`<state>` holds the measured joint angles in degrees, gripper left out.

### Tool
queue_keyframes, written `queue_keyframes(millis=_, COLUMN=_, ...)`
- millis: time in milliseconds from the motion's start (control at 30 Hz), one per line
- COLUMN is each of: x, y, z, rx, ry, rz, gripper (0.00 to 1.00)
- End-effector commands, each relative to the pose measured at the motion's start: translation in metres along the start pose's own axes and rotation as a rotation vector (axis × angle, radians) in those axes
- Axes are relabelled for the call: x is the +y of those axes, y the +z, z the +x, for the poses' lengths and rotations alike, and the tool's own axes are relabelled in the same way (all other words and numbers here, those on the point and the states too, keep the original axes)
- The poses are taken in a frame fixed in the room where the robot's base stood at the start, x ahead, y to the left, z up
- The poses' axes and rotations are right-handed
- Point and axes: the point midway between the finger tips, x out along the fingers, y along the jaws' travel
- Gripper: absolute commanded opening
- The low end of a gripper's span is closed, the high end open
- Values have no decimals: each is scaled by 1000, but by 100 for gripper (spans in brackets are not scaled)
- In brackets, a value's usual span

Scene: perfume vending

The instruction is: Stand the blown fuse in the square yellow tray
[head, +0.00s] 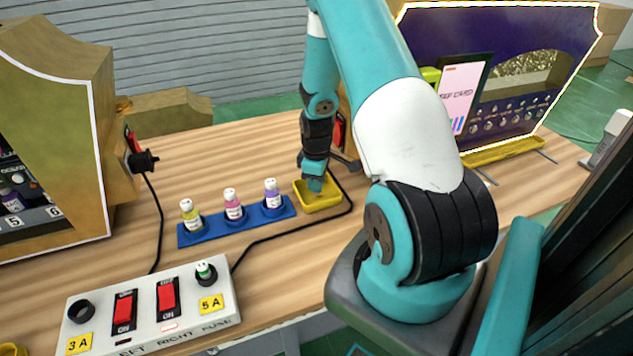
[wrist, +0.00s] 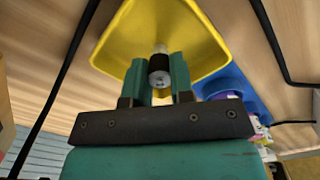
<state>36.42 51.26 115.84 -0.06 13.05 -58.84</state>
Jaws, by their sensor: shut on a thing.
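The square yellow tray (head: 318,206) sits on the wooden table, right of the blue bottle rack; it also fills the upper middle of the wrist view (wrist: 205,55). My gripper (head: 314,186) points down into the tray. In the wrist view my gripper (wrist: 159,72) is shut on a small dark and light cylinder, the fuse (wrist: 160,68), with a finger on each side of it. The fuse is over the inside of the tray. I cannot tell whether its far end touches the tray floor. In the head view the gripper hides the fuse.
The blue rack (head: 182,238) holds three small bottles beside the tray. A black cable (head: 290,235) runs around the tray's front and right. A white fuse panel (head: 190,340) with red switches stands front left, with a green-topped fuse (head: 205,270) in its right socket.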

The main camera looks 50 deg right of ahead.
Motion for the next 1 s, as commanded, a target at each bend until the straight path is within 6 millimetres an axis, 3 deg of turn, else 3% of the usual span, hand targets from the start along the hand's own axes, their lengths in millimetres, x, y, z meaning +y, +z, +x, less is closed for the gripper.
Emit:
queue_keyframes(millis=400, x=0, y=0, z=8, rx=1, ry=1, rz=0, gripper=0)
queue_keyframes(millis=433, x=0, y=0, z=6, rx=1, ry=2, rz=0, gripper=29)
queue_keyframes(millis=500, x=0, y=0, z=6, rx=1, ry=2, rz=0, gripper=45)
queue_keyframes(millis=533, x=0, y=0, z=6, rx=1, ry=2, rz=0, gripper=48)
queue_keyframes(millis=800, x=0, y=0, z=4, rx=1, ry=2, rz=0, gripper=48)
queue_keyframes(millis=1000, x=1, y=-1, z=-19, rx=3, ry=5, rz=0, gripper=48)
